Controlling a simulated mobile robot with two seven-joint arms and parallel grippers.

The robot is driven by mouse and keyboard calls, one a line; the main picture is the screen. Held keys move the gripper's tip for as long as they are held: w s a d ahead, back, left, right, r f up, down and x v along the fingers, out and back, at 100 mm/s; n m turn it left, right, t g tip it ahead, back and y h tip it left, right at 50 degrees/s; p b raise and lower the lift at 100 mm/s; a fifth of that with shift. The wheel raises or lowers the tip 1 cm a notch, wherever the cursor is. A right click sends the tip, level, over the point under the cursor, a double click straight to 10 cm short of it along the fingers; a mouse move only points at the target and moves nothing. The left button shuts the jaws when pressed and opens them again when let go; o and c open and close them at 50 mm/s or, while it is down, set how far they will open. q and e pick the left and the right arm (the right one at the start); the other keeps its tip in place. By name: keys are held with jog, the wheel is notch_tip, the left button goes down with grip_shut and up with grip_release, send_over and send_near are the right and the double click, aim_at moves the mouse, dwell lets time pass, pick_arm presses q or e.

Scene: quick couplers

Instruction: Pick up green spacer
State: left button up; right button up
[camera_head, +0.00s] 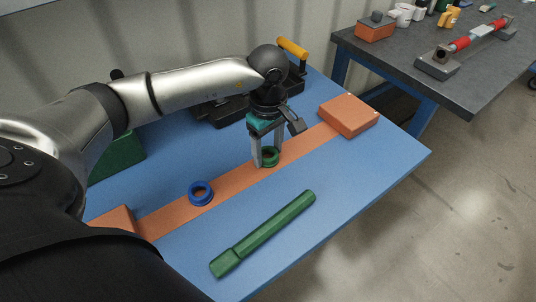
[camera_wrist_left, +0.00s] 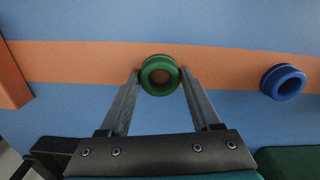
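The green spacer (camera_head: 270,158) is a small ring with a hole, on the orange strip (camera_head: 235,177) across the blue table. My left gripper (camera_head: 268,161) points down over it, with one finger on either side. In the left wrist view the green spacer (camera_wrist_left: 160,75) shows between the tips of my left gripper (camera_wrist_left: 160,73). The fingertips are at or very near its sides; whether they press on it I cannot tell. A blue spacer (camera_head: 200,193) of similar shape lies apart on the strip; it also shows in the left wrist view (camera_wrist_left: 283,82). My right gripper is not in view.
A long green bar (camera_head: 264,233) lies on the near side of the table (camera_head: 345,205). Orange blocks stand at the strip's far end (camera_head: 348,114) and near end (camera_head: 113,220). A dark tray (camera_head: 222,112) sits behind my left gripper. A grey table (camera_head: 480,88) stands at the right.

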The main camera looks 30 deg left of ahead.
pick_arm(q)
jog(key=c, duration=0.8)
jog(key=shift+r, duration=0.1)
